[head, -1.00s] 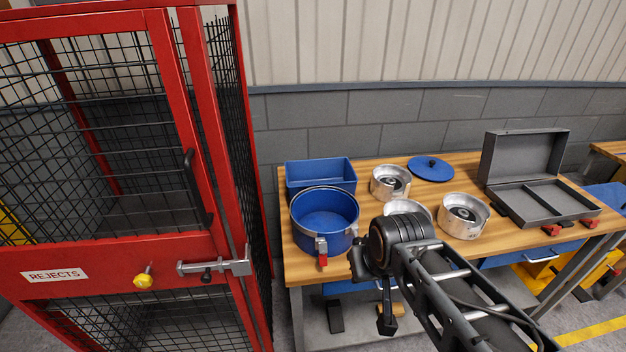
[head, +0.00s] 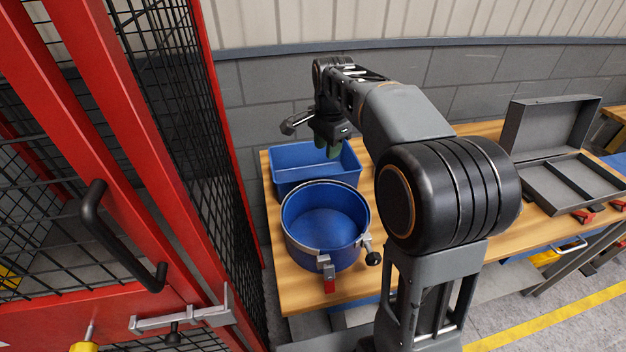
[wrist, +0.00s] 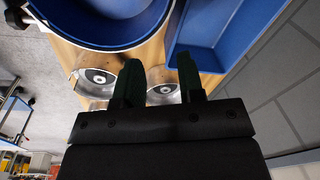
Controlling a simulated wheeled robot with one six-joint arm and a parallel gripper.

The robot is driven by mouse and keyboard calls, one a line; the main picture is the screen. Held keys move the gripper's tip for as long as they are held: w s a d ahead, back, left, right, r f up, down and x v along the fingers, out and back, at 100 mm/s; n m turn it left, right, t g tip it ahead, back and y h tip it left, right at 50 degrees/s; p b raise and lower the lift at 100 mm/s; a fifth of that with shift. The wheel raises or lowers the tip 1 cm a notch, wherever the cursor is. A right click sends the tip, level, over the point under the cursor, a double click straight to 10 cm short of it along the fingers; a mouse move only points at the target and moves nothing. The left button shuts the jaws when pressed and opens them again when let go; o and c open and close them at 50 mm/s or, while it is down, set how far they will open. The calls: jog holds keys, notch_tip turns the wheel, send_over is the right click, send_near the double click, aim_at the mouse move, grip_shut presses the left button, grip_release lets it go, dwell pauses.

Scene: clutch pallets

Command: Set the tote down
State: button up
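The tote, an empty open-topped blue rectangular bin (head: 290,160), stands upright at the back left of the wooden bench. My gripper (head: 332,150) points down over the tote's right part in the head view. In the wrist view its two dark green fingers (wrist: 158,80) are spread apart with nothing held between them. The tote (wrist: 228,35) fills the upper right of that view, and the right finger overlaps its near edge. I cannot tell whether they touch.
A round blue drum (head: 325,215) with metal clamps stands in front of the tote. Metal parts (wrist: 100,80) lie on the bench (head: 300,292). A grey open case (head: 565,185) is at right. A red mesh cage (head: 185,215) stands close at left.

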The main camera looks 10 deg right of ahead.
jog(key=w+f+m+g+b, duration=0.1)
jog(key=w+f+m, duration=0.3)
jog(key=w, duration=0.2)
send_over(320, 180)
jog(key=shift+m, duration=0.3)
notch_tip(320, 180, down, 7)
jog(key=shift+w+d+f, duration=0.1)
jog(key=shift+w, duration=0.05)
jog(key=shift+f, duration=3.3)
grip_shut()
jog(key=shift+f, duration=0.1)
